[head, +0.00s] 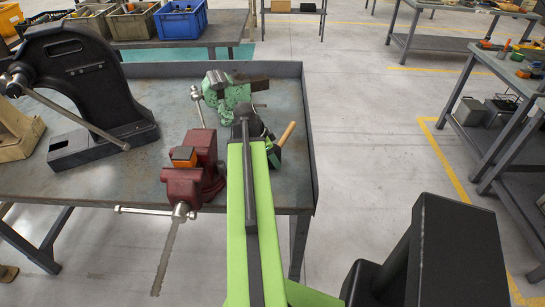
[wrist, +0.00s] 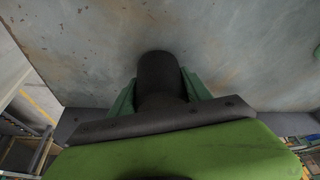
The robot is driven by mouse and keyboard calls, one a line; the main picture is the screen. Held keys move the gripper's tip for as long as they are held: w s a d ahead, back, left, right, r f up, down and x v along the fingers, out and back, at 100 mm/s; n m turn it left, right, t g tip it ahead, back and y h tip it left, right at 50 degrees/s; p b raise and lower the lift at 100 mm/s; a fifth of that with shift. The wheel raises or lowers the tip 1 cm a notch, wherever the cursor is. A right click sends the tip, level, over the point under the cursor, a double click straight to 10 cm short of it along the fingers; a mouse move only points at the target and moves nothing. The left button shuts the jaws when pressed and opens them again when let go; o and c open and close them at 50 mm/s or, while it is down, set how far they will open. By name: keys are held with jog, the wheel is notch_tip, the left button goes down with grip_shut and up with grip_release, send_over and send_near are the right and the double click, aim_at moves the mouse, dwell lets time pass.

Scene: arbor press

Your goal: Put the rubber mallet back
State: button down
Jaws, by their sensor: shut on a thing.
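The rubber mallet's light wooden handle (head: 287,134) sticks out to the upper right, past the end of my arm in the head view. Its black head (wrist: 159,72) shows in the wrist view as a dark cylinder between the two green fingers. My gripper (wrist: 160,88) is shut on the mallet, over the right part of the grey workbench (head: 288,92). In the head view my own arm hides most of the gripper and part of the mallet. I cannot tell whether the mallet touches the bench top.
A red vise (head: 184,187) stands left of my arm at the bench's front edge. A green vise (head: 225,92) stands behind it. A black arbor press (head: 92,85) fills the bench's left. The bench has a raised rim at the back and right. Floor to the right is open.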

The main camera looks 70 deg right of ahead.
jog(key=shift+f, duration=0.3)
jog(key=shift+c, duration=2)
grip_release()
jog(key=shift+r, duration=0.1)
jog(key=p+v, duration=1.5)
jog(key=v, duration=0.2)
jog(key=shift+r+p, duration=0.15)
jog(key=shift+p, duration=0.2)
